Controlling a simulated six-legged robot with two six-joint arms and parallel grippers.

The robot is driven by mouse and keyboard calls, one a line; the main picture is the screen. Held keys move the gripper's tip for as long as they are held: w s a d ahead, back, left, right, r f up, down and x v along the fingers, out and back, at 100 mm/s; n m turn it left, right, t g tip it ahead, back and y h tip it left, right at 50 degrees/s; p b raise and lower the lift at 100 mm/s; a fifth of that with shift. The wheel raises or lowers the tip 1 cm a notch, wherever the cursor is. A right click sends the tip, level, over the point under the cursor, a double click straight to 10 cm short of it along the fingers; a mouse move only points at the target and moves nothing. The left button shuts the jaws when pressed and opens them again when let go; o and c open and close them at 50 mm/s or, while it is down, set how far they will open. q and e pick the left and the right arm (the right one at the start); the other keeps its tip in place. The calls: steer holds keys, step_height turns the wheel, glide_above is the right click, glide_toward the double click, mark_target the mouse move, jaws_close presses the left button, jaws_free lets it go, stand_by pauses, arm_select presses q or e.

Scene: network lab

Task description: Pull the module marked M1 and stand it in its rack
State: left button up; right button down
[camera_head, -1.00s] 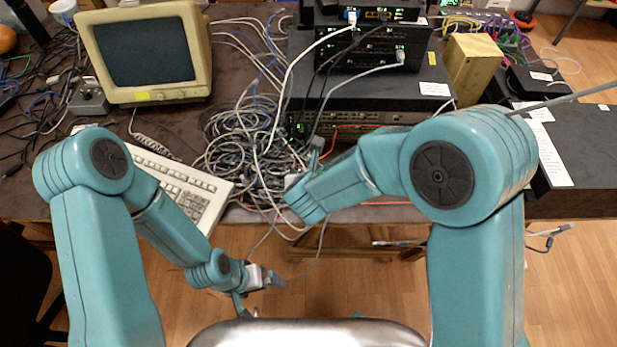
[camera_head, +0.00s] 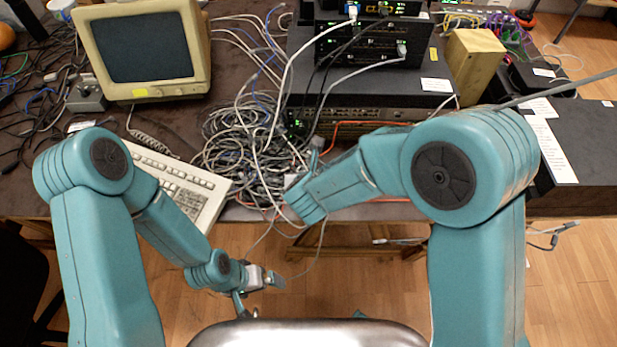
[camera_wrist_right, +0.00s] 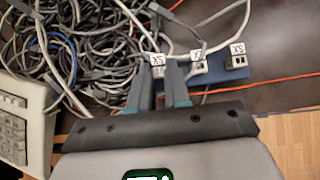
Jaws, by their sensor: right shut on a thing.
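In the right wrist view, a blue rack (camera_wrist_right: 219,76) lies at the bench's front edge among cables. It bears small grey modules with white tags. A module (camera_wrist_right: 157,71) with a tag that seems to read XS shows between the fingers of my right gripper (camera_wrist_right: 159,85), which is shut on it. A middle module (camera_wrist_right: 198,68) and a right-hand module (camera_wrist_right: 236,64) stand beside it. I cannot make out M1 on any tag. In the head view, my right gripper (camera_head: 306,165) is largely hidden by its arm. My left gripper (camera_head: 261,291) is open and empty over the floor.
A dense cable tangle (camera_head: 245,150) lies behind and left of the rack. A keyboard (camera_head: 185,185) and a monitor (camera_head: 143,52) are to the left. Stacked network gear (camera_head: 365,95) stands behind. An orange cable (camera_wrist_right: 270,83) runs across the rack area.

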steer(key=shift+f+b, duration=0.4)
steer(key=c, duration=1)
jaws_free()
steer(key=p+v, duration=0.2)
steer(key=v, duration=1.4)
steer(key=shift+s, duration=0.15)
steer(key=shift+r, duration=0.1)
